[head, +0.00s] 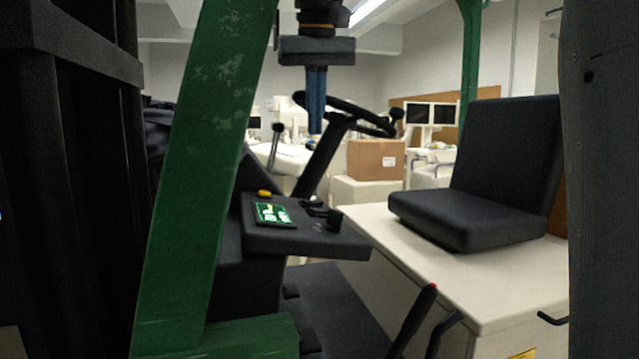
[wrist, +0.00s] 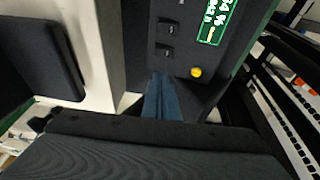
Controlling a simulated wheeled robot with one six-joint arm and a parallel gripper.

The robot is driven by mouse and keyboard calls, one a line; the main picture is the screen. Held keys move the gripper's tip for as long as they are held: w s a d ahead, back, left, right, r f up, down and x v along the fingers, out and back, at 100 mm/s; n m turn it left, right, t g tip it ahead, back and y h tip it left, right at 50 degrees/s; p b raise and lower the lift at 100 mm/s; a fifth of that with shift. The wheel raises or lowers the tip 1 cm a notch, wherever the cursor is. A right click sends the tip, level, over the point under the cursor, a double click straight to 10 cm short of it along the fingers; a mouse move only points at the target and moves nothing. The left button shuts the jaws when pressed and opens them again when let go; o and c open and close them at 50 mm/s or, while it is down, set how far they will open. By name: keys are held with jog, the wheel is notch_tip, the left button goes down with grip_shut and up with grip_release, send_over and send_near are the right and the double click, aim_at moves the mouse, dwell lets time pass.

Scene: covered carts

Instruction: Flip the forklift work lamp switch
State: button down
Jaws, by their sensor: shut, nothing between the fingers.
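The forklift's dark console (head: 300,243) is below my gripper in the head view. Two small black switches with faint white marks, an upper one (wrist: 169,27) and a lower one (wrist: 165,51), sit on the console in the wrist view. I cannot read which is for the work lamp. In the head view dark controls (head: 313,205) show beside the screen. My gripper (head: 315,131) points down above the console, shut and empty, apart from the switches. Its blue fingers (wrist: 161,78) also show in the wrist view, their tips just below the lower switch in the picture.
A lit green screen (head: 272,213) and a yellow button (head: 265,194) are on the console. The steering wheel (head: 350,112) and its column are close behind my gripper. A green post (head: 205,150) stands left, the black seat (head: 490,185) right.

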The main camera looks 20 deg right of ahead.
send_over(317, 202)
notch_tip(317, 202, down, 12)
jog(key=shift+f+p, duration=0.1)
jog(key=shift+p, duration=0.3)
jog(key=shift+f, duration=0.7)
